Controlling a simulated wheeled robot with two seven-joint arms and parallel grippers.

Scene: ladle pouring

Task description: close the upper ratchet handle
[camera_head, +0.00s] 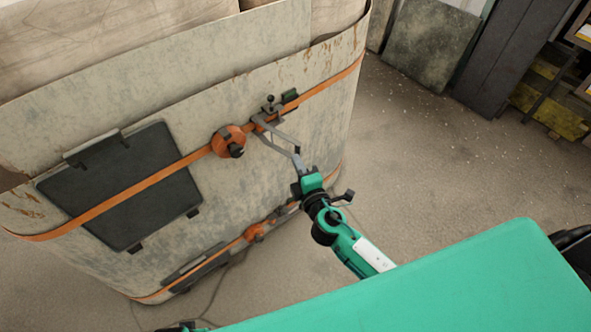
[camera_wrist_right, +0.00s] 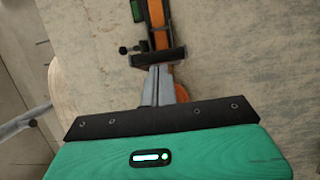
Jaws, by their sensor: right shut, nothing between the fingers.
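The upper ratchet (camera_head: 230,141) is an orange spool with a dark hub on the upper orange strap of a large worn container. Its handle, a dark crossbar with a small knob (camera_head: 270,105), lies close to the container wall over the strap. The handle also shows in the right wrist view (camera_wrist_right: 158,58). My right gripper (camera_head: 258,122) is shut and empty; its grey fingers reach the handle from the lower right. In the right wrist view its fingertips (camera_wrist_right: 160,69) overlap the crossbar's near edge; contact is hard to judge. My left gripper is not clearly visible.
A dark panel (camera_head: 125,190) lies under the upper strap at left. Open concrete floor (camera_head: 450,160) lies to the right, with boards and pallets behind it.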

